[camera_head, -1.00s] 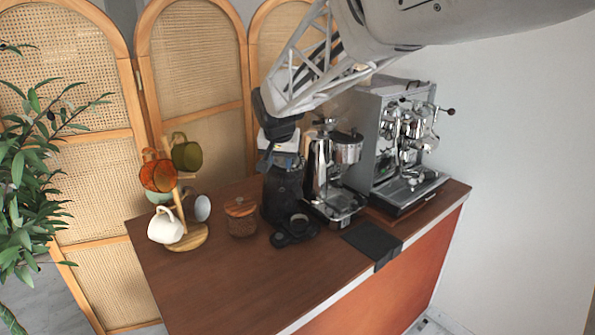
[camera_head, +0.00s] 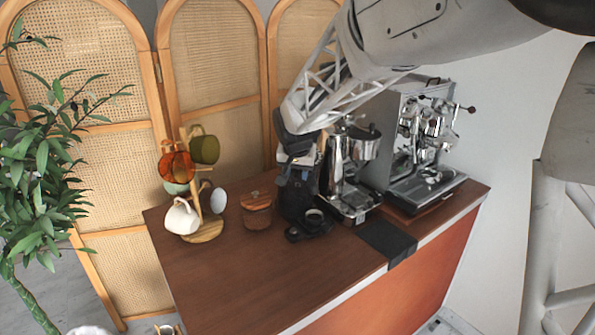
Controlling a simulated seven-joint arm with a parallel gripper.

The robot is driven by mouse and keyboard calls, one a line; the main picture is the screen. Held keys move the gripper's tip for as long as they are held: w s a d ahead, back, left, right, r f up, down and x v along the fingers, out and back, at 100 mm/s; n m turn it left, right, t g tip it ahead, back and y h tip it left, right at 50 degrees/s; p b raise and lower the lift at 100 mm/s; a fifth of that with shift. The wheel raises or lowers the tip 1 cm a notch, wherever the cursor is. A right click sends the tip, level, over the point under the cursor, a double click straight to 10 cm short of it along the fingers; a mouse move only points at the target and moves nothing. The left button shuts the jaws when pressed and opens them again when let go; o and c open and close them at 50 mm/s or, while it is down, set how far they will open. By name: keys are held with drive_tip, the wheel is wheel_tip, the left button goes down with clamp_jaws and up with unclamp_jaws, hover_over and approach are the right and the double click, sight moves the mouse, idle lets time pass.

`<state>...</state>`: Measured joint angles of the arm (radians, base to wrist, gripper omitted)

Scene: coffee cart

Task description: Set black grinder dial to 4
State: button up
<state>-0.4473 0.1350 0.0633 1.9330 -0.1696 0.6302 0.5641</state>
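The black grinder (camera_head: 292,201) stands on the brown counter between the wooden-lidded jar and the chrome grinder. Its dial cannot be made out; the upper part of the grinder is largely covered by my gripper. My gripper (camera_head: 291,164) points down at the top of the black grinder, beside or in front of its pale upper part. The fingers are dark and small here, so I cannot tell whether they touch the dial or how far apart they are. A dark cup or portafilter holder (camera_head: 310,225) sits at the grinder's foot.
The chrome grinder (camera_head: 350,170) and espresso machine (camera_head: 425,140) stand close on the right. A jar (camera_head: 257,215) and a mug tree with several mugs (camera_head: 205,233) stand on the left. A black mat (camera_head: 386,240) hangs over the front edge. The front left counter (camera_head: 240,280) is clear.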

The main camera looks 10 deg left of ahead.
drive_tip(key=shift+c, duration=0.5)
clamp_jaws()
drive_tip(key=shift+a, duration=0.15)
drive_tip(key=w+a+r+m+g+h, duration=0.1)
drive_tip(key=w+a+m, duration=0.1)
drive_tip(key=a+m, duration=0.3)
drive_tip(key=shift+w+a+r+m+h, duration=0.15)
drive_tip(key=shift+a+m+h, duration=0.2)
drive_tip(key=shift+m, duration=1.35)
